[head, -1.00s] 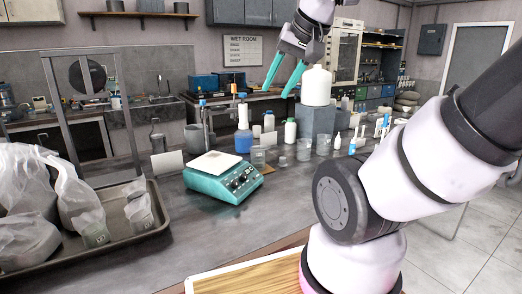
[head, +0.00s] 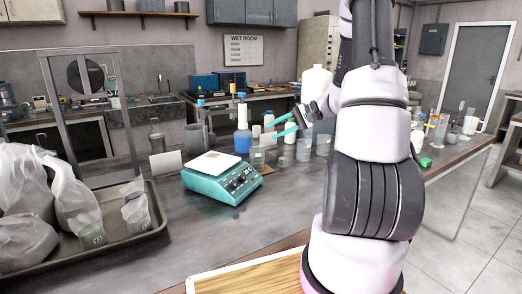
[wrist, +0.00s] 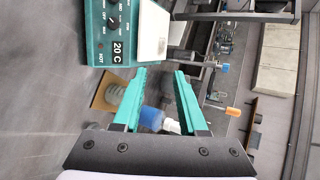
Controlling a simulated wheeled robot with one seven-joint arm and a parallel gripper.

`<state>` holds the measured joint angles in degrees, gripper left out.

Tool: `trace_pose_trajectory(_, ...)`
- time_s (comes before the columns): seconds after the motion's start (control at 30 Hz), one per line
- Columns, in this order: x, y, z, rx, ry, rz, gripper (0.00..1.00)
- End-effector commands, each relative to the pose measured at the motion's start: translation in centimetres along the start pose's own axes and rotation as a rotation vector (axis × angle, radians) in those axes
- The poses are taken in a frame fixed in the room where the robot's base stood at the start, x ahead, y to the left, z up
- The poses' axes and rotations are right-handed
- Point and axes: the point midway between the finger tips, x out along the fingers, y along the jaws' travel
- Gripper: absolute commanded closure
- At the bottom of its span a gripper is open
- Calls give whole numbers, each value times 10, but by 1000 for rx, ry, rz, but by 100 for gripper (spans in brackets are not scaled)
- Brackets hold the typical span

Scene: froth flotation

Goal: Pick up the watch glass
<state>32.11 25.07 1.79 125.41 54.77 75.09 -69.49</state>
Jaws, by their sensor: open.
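I cannot make out the watch glass for certain in either view. Small clear glassware (head: 304,150) stands on the bench beyond the hotplate, too small to tell apart. My gripper (head: 270,129) is open and empty, above the bench near the blue-filled bottle (head: 243,142). In the wrist view my gripper (wrist: 167,73) has its two teal fingers apart. A brown square mat (wrist: 106,92) with a blurred clear object on it lies left of the fingers. The blue bottle (wrist: 151,117) shows between and below them.
The teal hotplate (head: 222,180) with a white top stands on the bench; it also shows in the wrist view (wrist: 108,35). A dark tray (head: 150,228) with plastic bags lies at left. Glassware (head: 440,128) crowds the right. The front middle of the bench is clear.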

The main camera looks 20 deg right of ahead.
Motion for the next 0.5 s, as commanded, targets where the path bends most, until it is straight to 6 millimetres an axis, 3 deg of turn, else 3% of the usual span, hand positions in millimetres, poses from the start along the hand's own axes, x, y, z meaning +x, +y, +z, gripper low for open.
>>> trace_pose_trajectory(0.03,1,20,-20,37,30,-44,58)
trace_pose_trajectory(0.1,0,41,-43,59,76,-98,58)
trace_pose_trajectory(0.23,-2,72,-73,89,150,-167,58)
trace_pose_trajectory(0.37,-3,87,-87,100,191,-197,58)
trace_pose_trajectory(0.5,11,87,-93,98,197,-204,58)
